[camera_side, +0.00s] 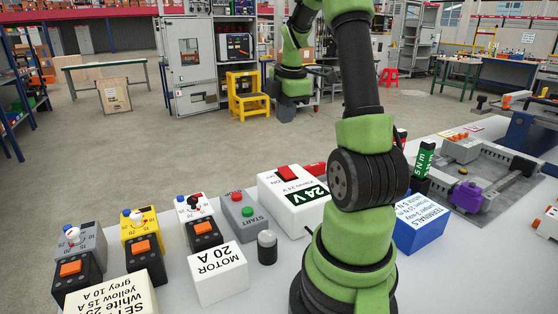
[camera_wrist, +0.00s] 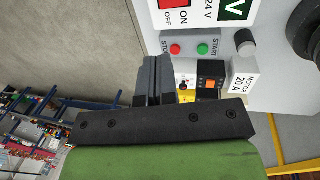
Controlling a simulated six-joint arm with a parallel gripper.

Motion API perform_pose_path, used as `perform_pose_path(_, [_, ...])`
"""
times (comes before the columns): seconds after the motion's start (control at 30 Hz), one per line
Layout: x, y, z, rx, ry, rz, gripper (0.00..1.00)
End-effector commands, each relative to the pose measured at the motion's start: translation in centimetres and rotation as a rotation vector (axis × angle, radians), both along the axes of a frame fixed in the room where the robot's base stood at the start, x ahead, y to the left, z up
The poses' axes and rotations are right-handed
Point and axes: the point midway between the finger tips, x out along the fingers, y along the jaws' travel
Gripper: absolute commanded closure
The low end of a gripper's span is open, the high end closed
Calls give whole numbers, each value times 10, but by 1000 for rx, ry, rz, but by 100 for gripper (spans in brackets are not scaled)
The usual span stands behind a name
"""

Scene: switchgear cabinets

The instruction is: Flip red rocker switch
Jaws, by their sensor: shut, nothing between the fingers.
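The red rocker switch (camera_side: 288,173) sits on top of a white box (camera_side: 270,199) beside ON lettering and a dark green 24 V panel. In the wrist view, the red rocker (camera_wrist: 166,4) is at the top edge, partly cut off, with ON and OFF printed by it. My gripper (camera_wrist: 154,62) is shut and empty in the wrist view. Its fingertips appear below the rocker in the picture, near the grey START/STOP box, apart from the switch. I cannot tell the exact height. I cannot make out the fingertips in the side view.
The START/STOP box (camera_side: 242,217), MOTOR 20 A block (camera_side: 218,275), grey cylinder (camera_side: 267,247) and several orange-button units stand near the white box. A blue TERMINALS box (camera_side: 420,223) is at the right.

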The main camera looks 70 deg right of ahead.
Motion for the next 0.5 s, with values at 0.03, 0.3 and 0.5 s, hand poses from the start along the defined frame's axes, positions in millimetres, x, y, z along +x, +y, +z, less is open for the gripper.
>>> perform_pose_path(0.03, [0, 0, -6, 5, 2, 1, 100])
perform_pose_path(0.3, [8, -6, -56, 8, 4, 1, 100])
perform_pose_path(0.5, [14, -12, -97, 8, 3, 0, 100])
